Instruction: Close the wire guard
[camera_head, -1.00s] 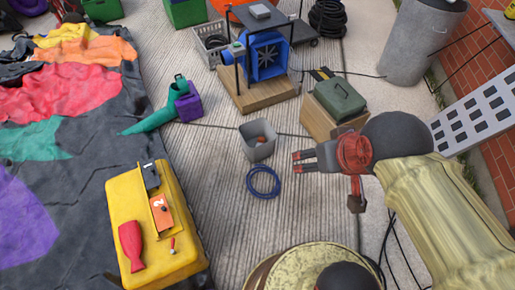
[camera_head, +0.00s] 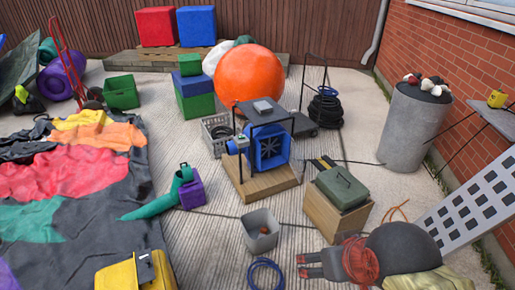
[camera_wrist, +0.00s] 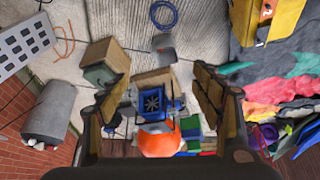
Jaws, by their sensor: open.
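A blue blower fan (camera_head: 268,148) with a dark star-shaped opening faces me from inside a black frame on a wooden base (camera_head: 262,190). It also shows in the wrist view (camera_wrist: 153,101), upside down. I cannot make out a separate wire guard at this size, nor tell whether one is open or shut. A smaller blue unit (camera_head: 238,144) sits at the fan's left. My gripper (camera_head: 303,266) is low in the head view, nearer to me than the blower and apart from it. In the wrist view my gripper (camera_wrist: 158,88) has its fingers spread with nothing held.
A grey bin (camera_head: 260,232) and a blue hose coil (camera_head: 265,275) lie between me and the blower. A wooden crate with a green toolbox (camera_head: 342,187) stands at its right. A white basket (camera_head: 216,150) is behind left. Cables cross the ridged floor.

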